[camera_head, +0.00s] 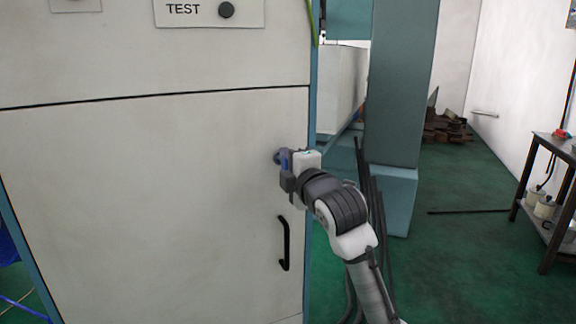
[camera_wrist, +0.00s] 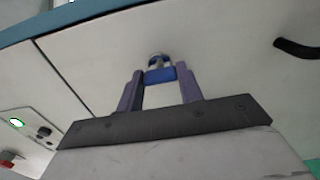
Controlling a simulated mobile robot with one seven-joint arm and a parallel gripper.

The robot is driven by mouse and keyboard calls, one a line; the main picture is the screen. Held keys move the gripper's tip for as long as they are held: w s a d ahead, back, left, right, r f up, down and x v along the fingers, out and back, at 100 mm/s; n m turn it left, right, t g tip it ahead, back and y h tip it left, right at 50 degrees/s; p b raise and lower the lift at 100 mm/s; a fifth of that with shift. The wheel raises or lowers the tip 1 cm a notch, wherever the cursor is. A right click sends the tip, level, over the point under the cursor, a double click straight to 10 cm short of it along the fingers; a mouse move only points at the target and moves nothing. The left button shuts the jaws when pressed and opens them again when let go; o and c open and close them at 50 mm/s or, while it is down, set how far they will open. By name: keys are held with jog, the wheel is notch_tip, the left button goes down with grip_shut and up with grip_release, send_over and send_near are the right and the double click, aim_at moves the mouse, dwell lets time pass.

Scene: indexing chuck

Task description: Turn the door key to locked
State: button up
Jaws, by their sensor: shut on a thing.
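The door key has a blue grip, which shows in the wrist view (camera_wrist: 160,75) between the two fingers, with a round metal lock just behind it on the pale door. In the head view the blue key (camera_head: 279,157) is partly hidden by my gripper. My gripper (camera_head: 287,160) is at the door's right side, above the black handle. In the wrist view my gripper (camera_wrist: 162,80) is shut on the blue grip, one fingertip at each end. The door (camera_head: 150,200) looks flush in its frame. Which marking the key points to cannot be seen.
A black door handle (camera_head: 284,243) is below my gripper. A panel marked TEST with a dark knob (camera_head: 226,10) is above the door. Dark rods (camera_head: 372,215) and a blue-green column (camera_head: 400,90) stand right of the cabinet. Green floor lies open farther right, before a metal table (camera_head: 552,170).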

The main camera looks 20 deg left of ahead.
jog(key=o, duration=1)
jog(key=v, duration=1.3)
jog(key=shift+s+d+b, duration=0.3)
